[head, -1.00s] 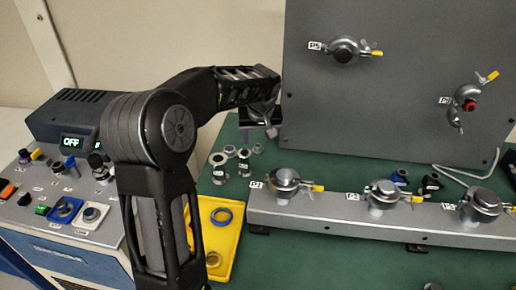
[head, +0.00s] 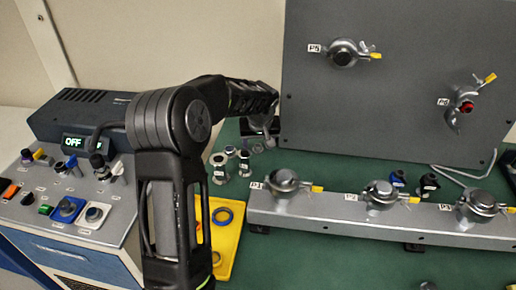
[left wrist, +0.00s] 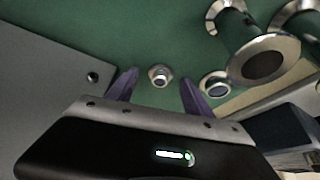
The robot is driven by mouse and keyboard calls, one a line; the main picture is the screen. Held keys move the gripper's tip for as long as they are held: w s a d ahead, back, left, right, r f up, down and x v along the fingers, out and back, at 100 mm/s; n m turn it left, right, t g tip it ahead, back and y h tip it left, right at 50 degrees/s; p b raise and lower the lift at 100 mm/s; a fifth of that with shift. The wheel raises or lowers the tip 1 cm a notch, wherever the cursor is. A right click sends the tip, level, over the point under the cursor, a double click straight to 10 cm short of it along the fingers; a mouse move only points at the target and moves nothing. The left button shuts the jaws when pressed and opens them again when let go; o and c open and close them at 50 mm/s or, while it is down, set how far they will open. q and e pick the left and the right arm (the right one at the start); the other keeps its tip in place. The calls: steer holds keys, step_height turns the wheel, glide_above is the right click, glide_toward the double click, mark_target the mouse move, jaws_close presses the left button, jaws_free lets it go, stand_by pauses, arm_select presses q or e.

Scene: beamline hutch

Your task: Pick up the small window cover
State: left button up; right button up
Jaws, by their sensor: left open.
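My left gripper (head: 268,130) reaches over the green table behind the small metal parts, close to the upright grey panel. In the left wrist view its two purple fingers (left wrist: 158,77) are apart, with nothing held between them. A small round metal piece with a pale centre (left wrist: 160,75), which may be the small window cover, stands on the table beyond the fingers and shows in the gap between them. A slightly larger ring with a dark bluish centre (left wrist: 215,88) is just right of the right finger. My right gripper is in neither view.
Larger flanged metal pieces (left wrist: 262,60) stand close on the right in the wrist view. The grey panel (head: 390,110) rises beside the gripper. A grey rail with valves (head: 340,220) and a yellow tray (head: 228,240) lie nearer. A control box (head: 85,115) is at left.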

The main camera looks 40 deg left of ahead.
mark_target(258, 147)
arm_select(q)
steer(key=shift+c, duration=0.2)
jaws_close()
stand_by(0.3)
step_height(258, 147, up, 10)
steer(key=b, duration=0.1)
stand_by(0.5)
stand_by(0.5)
